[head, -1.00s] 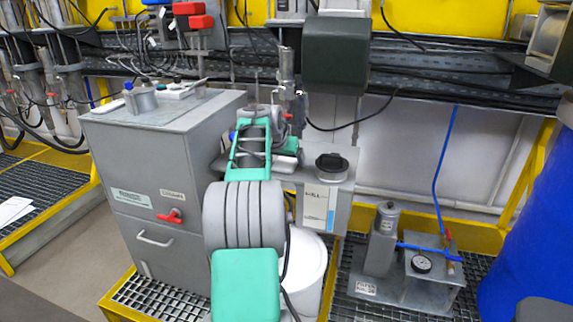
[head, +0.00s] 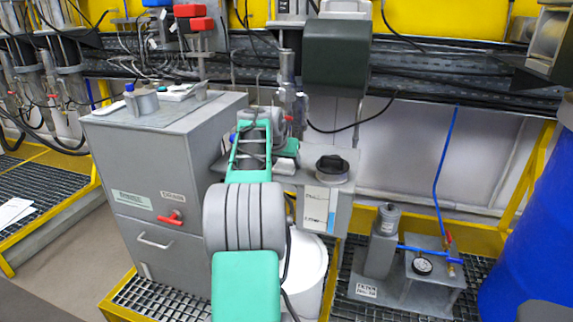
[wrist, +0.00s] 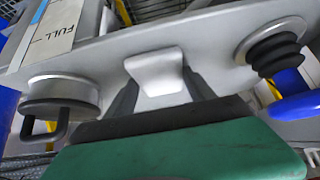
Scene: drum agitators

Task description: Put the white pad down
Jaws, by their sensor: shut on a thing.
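The white pad (wrist: 155,72) is a small pale block in the wrist view. It sits between the two dark fingers of my gripper (wrist: 160,84), which is shut on it. The pad is in front of a grey metal shelf (wrist: 215,50); I cannot tell whether it touches that surface. The same shelf (head: 300,178) shows there just to the right of my arm.
A black-capped knob (wrist: 60,100) and a black bellows fitting (wrist: 275,48) flank the pad on the shelf. A grey cabinet (head: 150,180) with several small items on top stands left. A gauge unit (head: 410,265) and blue drum (head: 535,210) stand right.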

